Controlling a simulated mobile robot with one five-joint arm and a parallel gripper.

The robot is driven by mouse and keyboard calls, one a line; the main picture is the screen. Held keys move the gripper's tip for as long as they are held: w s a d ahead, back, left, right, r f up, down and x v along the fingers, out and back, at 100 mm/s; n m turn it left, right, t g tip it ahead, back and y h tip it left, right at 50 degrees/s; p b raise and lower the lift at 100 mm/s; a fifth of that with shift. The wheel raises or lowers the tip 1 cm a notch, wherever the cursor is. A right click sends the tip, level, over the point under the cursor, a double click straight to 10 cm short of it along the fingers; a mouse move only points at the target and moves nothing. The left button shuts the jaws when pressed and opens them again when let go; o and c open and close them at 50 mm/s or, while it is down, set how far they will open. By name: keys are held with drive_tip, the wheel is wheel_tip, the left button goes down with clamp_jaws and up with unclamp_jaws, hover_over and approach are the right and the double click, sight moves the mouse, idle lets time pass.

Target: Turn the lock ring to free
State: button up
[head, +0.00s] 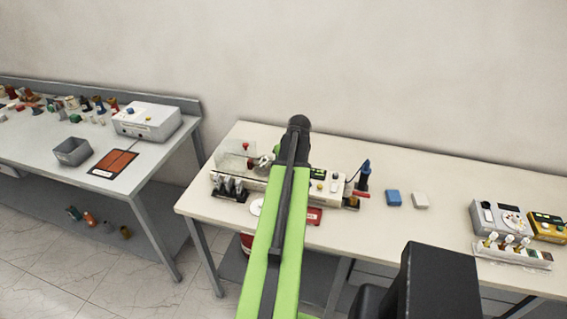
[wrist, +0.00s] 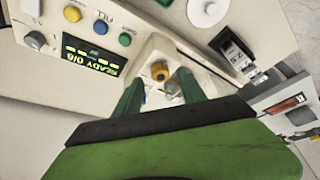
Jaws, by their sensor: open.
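In the wrist view my gripper (wrist: 157,84) is open, with its two dark green fingers apart. Between and just beyond the fingertips is an orange-yellow round fitting (wrist: 160,71) on the pale machine face; it may be the lock ring, but I cannot tell for sure. A small grey cylindrical part (wrist: 173,88) sits just below it, close to the right finger. I cannot tell whether either finger touches anything. In the head view my arm covers the middle of the pale bench machine (head: 340,190), and the gripper and the fitting are hidden there.
The wrist view shows a display (wrist: 90,55) reading "READY 0/8", a yellow button (wrist: 72,14) and a black switch (wrist: 232,47) around the fitting.

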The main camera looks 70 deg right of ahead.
drive_tip(key=p+v, duration=1.3)
drive_tip(key=v, duration=0.2)
drive_tip(key=shift+a+r, duration=0.1)
